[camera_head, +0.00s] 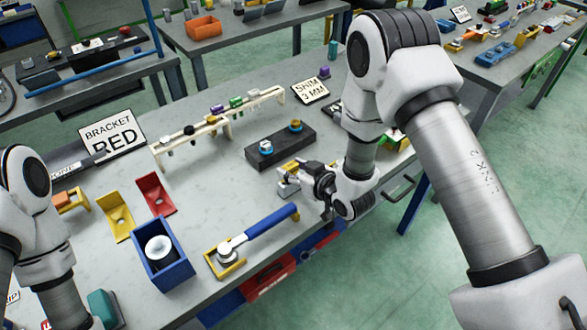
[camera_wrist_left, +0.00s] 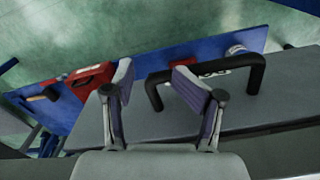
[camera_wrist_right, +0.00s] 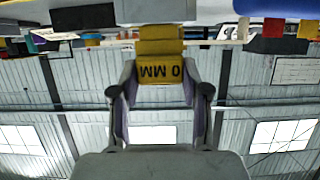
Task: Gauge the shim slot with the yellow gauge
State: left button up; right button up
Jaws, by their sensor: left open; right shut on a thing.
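The yellow gauge (camera_wrist_right: 160,68), with black lettering that reads upside down, stands between the fingertips of my right gripper (camera_wrist_right: 160,88). In the head view my right gripper (camera_head: 292,184) is shut on it, near the front edge of the table; a bit of yellow (camera_head: 292,165) shows beside the fingers. A sign reading SHIM 3 MM (camera_head: 310,90) stands at the table's back. I cannot make out the shim slot for certain. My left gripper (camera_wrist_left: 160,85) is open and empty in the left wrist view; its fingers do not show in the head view.
A black block (camera_head: 280,151) with two round pieces lies just behind the right gripper. A cream rack (camera_head: 214,128) stands farther back. A blue-handled tool (camera_head: 270,222), a blue box (camera_head: 165,270) and yellow and red brackets (camera_head: 153,193) are to the left. Bare tabletop lies between.

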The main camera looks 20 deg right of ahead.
jog(key=shift+d+f, duration=0.1)
jog(key=shift+f, duration=0.3)
jog(key=shift+f+b, duration=0.3)
jog(key=shift+b, duration=0.2)
dwell(0.8)
notch_tip(320, 180, up, 8)
jog(key=p, duration=0.5)
jog(key=shift+p, duration=0.3)
dwell(0.5)
